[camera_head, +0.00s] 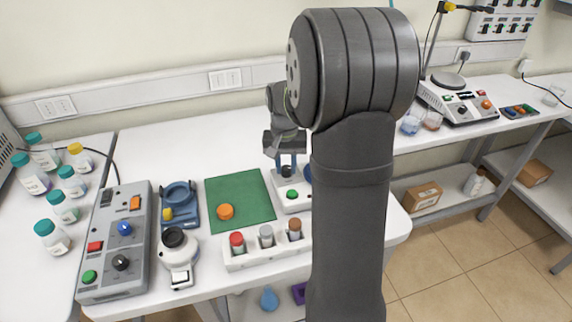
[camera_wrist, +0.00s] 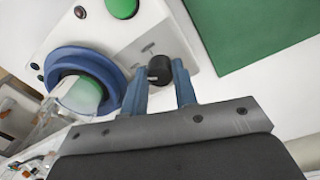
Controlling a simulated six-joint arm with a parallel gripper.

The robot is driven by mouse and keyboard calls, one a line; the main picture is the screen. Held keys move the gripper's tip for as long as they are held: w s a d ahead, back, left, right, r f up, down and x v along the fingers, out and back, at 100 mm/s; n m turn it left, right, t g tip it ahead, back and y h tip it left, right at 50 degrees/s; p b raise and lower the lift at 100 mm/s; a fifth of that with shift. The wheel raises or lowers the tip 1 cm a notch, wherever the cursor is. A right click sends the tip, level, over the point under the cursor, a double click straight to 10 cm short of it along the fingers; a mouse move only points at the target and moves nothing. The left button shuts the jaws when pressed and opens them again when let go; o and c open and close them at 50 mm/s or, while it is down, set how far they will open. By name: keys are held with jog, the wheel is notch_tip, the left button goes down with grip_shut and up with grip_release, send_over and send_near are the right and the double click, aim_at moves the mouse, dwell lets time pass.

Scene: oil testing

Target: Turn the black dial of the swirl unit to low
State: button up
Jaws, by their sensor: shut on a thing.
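The swirl unit is a white box (camera_head: 277,183) to the right of the green mat, partly hidden by my arm; its white top also shows in the wrist view (camera_wrist: 142,47). The black dial (camera_wrist: 159,69) stands on the white top between my two blue fingers. My gripper (camera_head: 286,161) points down over the unit and is shut on the dial. The dial's setting cannot be read.
A green mat (camera_head: 240,190) with an orange round piece (camera_head: 225,211) lies left of the unit. A white rack (camera_head: 250,260) with several capped vials stands in front. A grey control box (camera_head: 118,245), a blue device (camera_head: 180,205) and several bottles are at the left.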

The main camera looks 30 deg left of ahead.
aim_at(284, 168)
jog(key=o, duration=1)
notch_tip(284, 168, up, 18)
jog(key=shift+a+f, duration=0.25)
jog(key=shift+s, duration=0.1)
jog(key=f, duration=1.7)
jog(key=shift+d+f, duration=0.25)
